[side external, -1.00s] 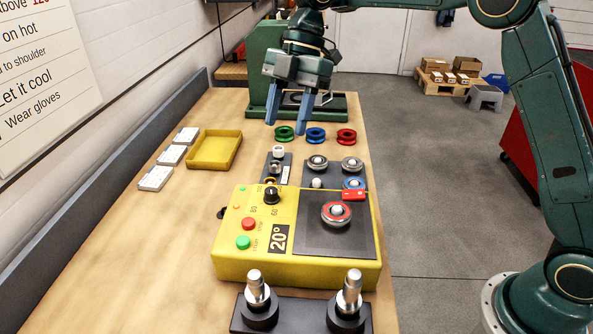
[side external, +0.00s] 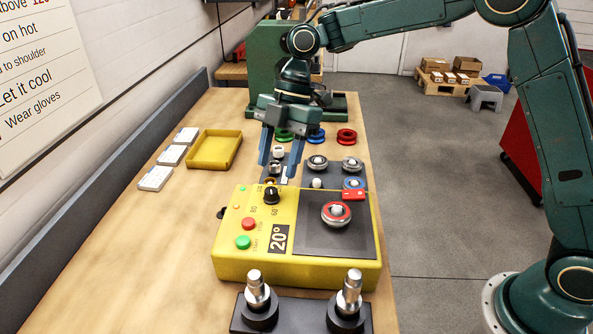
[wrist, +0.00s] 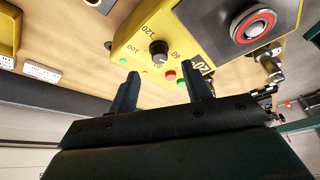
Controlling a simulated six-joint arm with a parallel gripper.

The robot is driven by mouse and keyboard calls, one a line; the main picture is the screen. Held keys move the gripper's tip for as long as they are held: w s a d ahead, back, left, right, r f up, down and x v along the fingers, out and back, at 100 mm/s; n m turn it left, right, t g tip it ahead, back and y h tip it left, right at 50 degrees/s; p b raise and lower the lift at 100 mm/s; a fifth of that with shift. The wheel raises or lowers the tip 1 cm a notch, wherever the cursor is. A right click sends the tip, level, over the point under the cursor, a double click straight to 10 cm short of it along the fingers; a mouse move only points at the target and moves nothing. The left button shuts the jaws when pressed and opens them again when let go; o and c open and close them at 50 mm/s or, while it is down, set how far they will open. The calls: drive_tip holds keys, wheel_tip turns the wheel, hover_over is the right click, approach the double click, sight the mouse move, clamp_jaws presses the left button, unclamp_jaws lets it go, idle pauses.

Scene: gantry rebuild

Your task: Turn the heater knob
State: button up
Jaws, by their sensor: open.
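The yellow heater box (side external: 228,262) sits on the wooden bench, with a "20°" display on its sloped front. Its black knob (side external: 271,195) is near the far left corner of the panel, among temperature marks. The knob also shows in the wrist view (wrist: 158,48), ahead of and between my fingertips. My gripper (side external: 278,168) is open and empty, pointing down, above and just beyond the knob, apart from it. In the wrist view its two fingers (wrist: 165,82) are spread. A red-ringed bearing (side external: 336,214) lies on the box's dark plate.
Red and green buttons (side external: 246,234) sit beside the knob. A red block (side external: 354,195) is at the plate's far edge. Behind are bearings on a dark tray (side external: 333,178) and coloured rings (side external: 346,137). A yellow tray (side external: 214,164) lies left. Steel shafts (side external: 350,290) stand in front.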

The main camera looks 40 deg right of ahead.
sight(272, 190)
drive_tip(key=shift+x, duration=2.65)
drive_tip(key=shift+c, duration=0.4)
drive_tip(key=c, duration=0.9)
drive_tip(key=shift+m, duration=0.4)
drive_tip(key=m+t, duration=0.1)
drive_tip(key=m, duration=0.2)
drive_tip(key=m+t, duration=0.1)
drive_tip(key=m, duration=0.1)
drive_tip(key=shift+s+m+t, duration=0.25)
drive_tip(key=shift+m+t, duration=0.05)
drive_tip(key=shift+m, duration=0.1)
drive_tip(key=m+t, duration=0.1)
drive_tip(key=m, duration=0.2)
drive_tip(key=shift+a+m+h, duration=0.1)
drive_tip(key=shift+m+h, duration=0.2)
drive_tip(key=shift+m, duration=0.1)
drive_tip(key=shift+s+m+t+h, duration=0.1)
drive_tip(key=shift+m+t+h, duration=0.45)
drive_tip(key=shift+m, duration=1.15)
